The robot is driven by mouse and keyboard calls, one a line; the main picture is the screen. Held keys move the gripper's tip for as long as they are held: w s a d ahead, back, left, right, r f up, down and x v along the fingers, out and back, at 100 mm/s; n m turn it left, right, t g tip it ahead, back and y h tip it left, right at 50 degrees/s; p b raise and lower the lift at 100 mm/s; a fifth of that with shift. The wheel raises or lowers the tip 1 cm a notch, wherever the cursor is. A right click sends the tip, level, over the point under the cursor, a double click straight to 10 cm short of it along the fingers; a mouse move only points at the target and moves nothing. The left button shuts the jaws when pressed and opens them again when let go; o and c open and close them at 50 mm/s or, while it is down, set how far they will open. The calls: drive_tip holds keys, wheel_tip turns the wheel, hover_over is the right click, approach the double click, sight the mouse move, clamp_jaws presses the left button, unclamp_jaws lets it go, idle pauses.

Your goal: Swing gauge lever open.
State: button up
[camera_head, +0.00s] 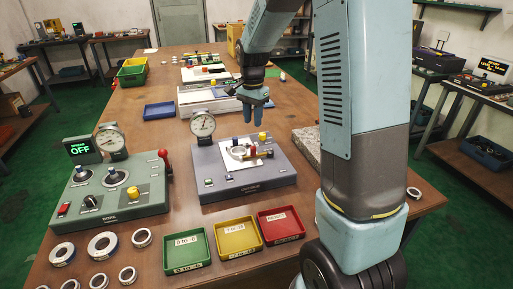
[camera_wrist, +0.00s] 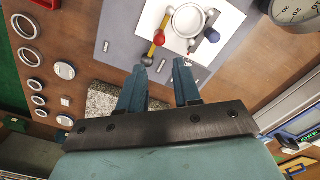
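The grey-blue gauge station (camera_head: 215,185) stands mid-table with a dial gauge (camera_head: 203,124) at its back left. On its white plate (camera_wrist: 152,18) sits a steel ring (camera_wrist: 188,20), also seen in the head view (camera_head: 239,152). Beside the ring lies a yellow lever with a red part (camera_wrist: 159,38); it shows at the plate's right side in the head view (camera_head: 258,154). A dark-capped pin (camera_wrist: 212,34) is on the ring's other side. My gripper (camera_wrist: 160,72) is open and empty, above the station's back right, fingers pointing down, apart from the lever.
A green bore station (camera_head: 120,193) with a red-knobbed lever stands at left. Several loose rings (camera_head: 103,246) lie in front of it. Green (camera_head: 187,266), yellow (camera_head: 238,254) and red (camera_head: 280,241) trays stand in front. A granite block (camera_head: 306,146) lies right of the gauge station.

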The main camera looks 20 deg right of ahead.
sight(253, 146)
wheel_tip(253, 146, down, 12)
drive_tip(key=shift+f, duration=0.2)
idle(0.4)
clamp_jaws()
idle(0.3)
